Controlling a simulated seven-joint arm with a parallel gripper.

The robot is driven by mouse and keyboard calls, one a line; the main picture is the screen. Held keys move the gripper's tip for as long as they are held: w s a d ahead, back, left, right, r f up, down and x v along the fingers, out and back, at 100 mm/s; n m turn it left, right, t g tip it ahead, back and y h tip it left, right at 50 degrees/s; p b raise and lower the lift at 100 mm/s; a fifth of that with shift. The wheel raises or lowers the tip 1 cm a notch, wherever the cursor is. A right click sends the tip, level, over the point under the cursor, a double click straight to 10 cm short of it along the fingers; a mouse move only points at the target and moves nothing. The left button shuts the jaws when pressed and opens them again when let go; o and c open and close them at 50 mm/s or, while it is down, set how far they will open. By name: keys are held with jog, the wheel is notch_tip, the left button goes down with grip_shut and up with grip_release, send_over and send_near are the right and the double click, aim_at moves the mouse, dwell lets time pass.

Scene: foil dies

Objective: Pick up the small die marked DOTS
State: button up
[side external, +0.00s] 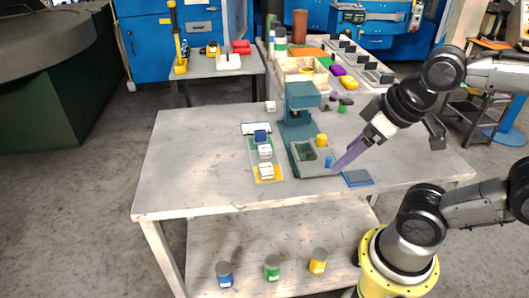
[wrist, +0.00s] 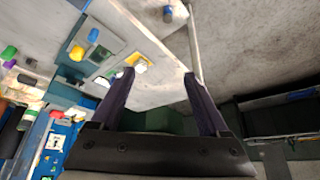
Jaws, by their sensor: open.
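No DOTS marking is readable on any piece, so I cannot tell which die carries it. In the side view, a blue block (side external: 260,136) and two white blocks, a middle one (side external: 265,152) and a front one (side external: 265,171), stand in a row on coloured patches left of the teal press (side external: 300,97). A small blue piece (side external: 329,161) and a yellow piece (side external: 321,140) stand at the press's right side. My gripper (side external: 341,165) slants down close to the blue piece; contact is unclear. In the wrist view my gripper (wrist: 159,76) is open and empty, with a white block on yellow (wrist: 140,63) beyond the left fingertip.
Small purple and green pieces (side external: 342,105) stand behind the press. Several cans, including a green one (side external: 272,267), are on the lower shelf. The table's left part (side external: 195,160) is clear.

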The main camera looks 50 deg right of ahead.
jog(key=shift+o, duration=0.5)
